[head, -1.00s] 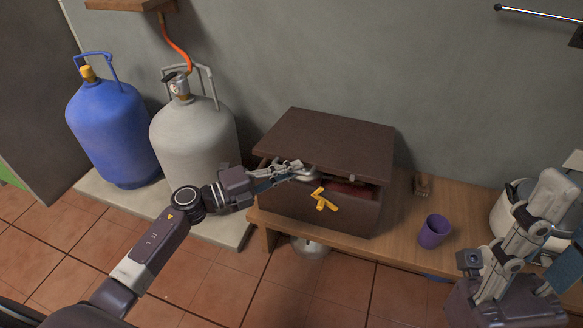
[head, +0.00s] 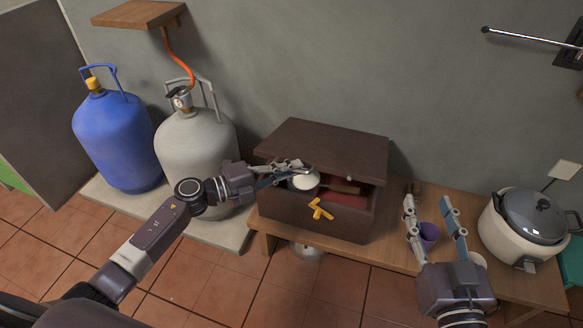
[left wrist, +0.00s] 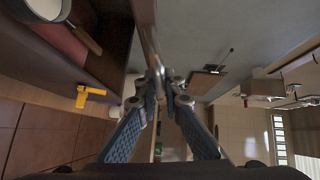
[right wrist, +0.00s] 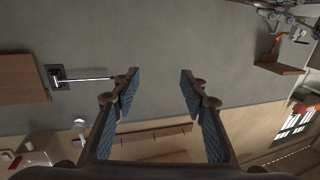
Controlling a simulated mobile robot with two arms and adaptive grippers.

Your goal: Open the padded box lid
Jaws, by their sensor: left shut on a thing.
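The dark brown padded box (head: 300,215) sits on the wooden bench with a yellow latch (head: 320,210) on its front. Its lid (head: 325,145) is partly raised, leaving a gap along the front. A white pan with a wooden handle (head: 306,181) and a red lining show inside. The left wrist view also shows the pan (left wrist: 45,8) and the latch (left wrist: 88,95). My left gripper (head: 305,169) is shut on the lid's front edge, seen close in the left wrist view (left wrist: 148,30). My right gripper (head: 428,205) is open and empty, right of the box, pointing towards the wall.
A purple cup (head: 429,234) stands on the bench (head: 385,255), partly behind my right gripper. A rice cooker (head: 525,228) is at the bench's right end. Grey (head: 195,150) and blue (head: 115,140) gas cylinders stand left of the box. A wall shelf (head: 140,14) hangs above them.

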